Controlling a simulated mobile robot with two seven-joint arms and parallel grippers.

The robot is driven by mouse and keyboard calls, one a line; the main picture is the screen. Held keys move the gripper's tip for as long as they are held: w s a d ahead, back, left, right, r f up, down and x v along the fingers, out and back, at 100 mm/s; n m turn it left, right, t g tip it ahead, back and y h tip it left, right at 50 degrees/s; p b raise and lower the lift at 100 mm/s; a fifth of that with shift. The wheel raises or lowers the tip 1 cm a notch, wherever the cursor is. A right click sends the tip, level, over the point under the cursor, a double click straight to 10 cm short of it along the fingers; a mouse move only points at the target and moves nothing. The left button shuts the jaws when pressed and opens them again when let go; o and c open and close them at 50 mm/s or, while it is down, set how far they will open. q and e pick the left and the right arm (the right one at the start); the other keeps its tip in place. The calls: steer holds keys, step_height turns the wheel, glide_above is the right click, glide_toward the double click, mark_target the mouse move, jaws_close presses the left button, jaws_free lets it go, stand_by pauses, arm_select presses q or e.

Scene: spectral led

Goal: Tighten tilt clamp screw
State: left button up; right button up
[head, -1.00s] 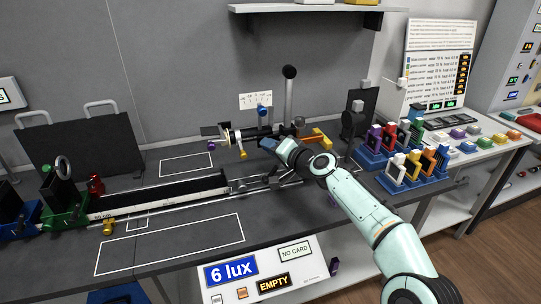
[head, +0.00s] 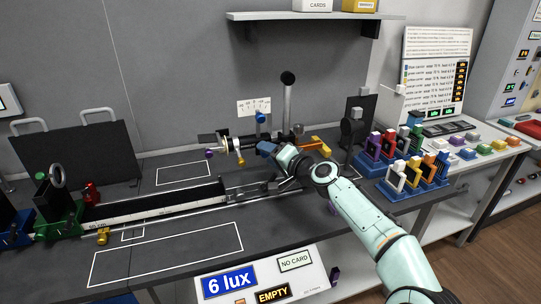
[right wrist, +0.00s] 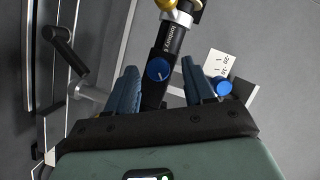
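A dark tube assembly (head: 247,140) lies across a stand behind the rail. In the right wrist view its black tube (right wrist: 172,42) carries a blue knob (right wrist: 158,69) with a white mark. A second blue knob (right wrist: 222,86) is beside a white scale card (right wrist: 219,64); in the head view this knob (head: 260,117) is in front of the card. I cannot tell for certain which knob is the tilt clamp screw. My right gripper (right wrist: 162,73) is open, its blue fingers on either side of the marked knob in the picture; contact is unclear. My left gripper is out of view.
A long rail (head: 160,208) runs across the bench in front of the tube. Blue racks of coloured frames (head: 415,180) stand to the right. The outlined bench area (head: 170,255) at the front is clear.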

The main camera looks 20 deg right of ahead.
steer(key=shift+s, duration=0.1)
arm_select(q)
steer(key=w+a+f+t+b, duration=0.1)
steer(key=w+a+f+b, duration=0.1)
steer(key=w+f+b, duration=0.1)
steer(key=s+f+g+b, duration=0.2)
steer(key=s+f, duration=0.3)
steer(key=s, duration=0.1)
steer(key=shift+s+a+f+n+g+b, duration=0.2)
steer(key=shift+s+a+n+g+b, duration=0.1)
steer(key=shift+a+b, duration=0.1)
arm_select(e)
steer(key=v, duration=1.3)
steer(key=shift+d, duration=0.1)
